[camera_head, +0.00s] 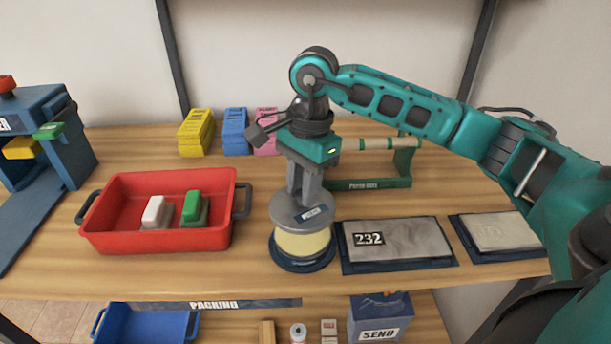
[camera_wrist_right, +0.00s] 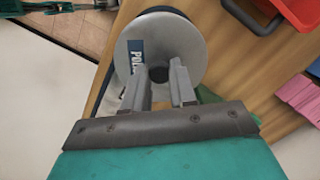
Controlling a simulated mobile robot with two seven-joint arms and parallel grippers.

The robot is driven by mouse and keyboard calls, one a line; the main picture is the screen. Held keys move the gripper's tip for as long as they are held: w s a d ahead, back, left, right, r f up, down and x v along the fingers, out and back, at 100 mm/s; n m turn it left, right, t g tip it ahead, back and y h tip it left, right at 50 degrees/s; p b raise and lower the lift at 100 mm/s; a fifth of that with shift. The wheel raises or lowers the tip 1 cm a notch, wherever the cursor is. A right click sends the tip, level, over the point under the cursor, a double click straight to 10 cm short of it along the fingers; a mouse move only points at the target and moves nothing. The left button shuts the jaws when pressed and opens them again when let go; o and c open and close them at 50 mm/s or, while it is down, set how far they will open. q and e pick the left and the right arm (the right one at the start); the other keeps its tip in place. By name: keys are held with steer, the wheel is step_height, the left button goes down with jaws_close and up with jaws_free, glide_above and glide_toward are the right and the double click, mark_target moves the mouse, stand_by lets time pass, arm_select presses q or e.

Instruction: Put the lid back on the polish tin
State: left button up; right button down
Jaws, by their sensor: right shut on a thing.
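The grey round lid (camera_head: 290,213) sits at the top of the cream-sided polish tin (camera_head: 302,244), which stands in a dark blue round holder (camera_head: 303,266) near the table's front edge. My right gripper (camera_head: 303,197) points straight down and is shut on the lid at its middle. In the head view no gap shows between lid and tin, but I cannot tell whether the lid is fully seated. In the right wrist view the lid (camera_wrist_right: 188,38) lies flat under the fingers (camera_wrist_right: 160,78), its blue label partly covered. My left gripper is out of view.
A red tray (camera_head: 160,238) with a white and a green block stands to the left. A plate marked 232 (camera_head: 400,241) lies close on the right, with another plate (camera_head: 497,230) beyond. A green paper-roll stand (camera_head: 370,183) is behind. A shelf below holds a blue bin (camera_head: 147,322).

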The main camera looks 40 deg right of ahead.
mark_target(303, 211)
step_height(303, 211, down, 5)
steer(key=b, duration=0.3)
steer(key=shift+f+b, duration=0.6)
steer(key=shift+b, duration=0.3)
stand_by(1.1)
steer(key=shift+f+b, duration=0.15)
steer(key=shift+b, duration=0.3)
stand_by(0.9)
stand_by(0.4)
steer(key=shift+c, duration=1.8)
jaws_free()
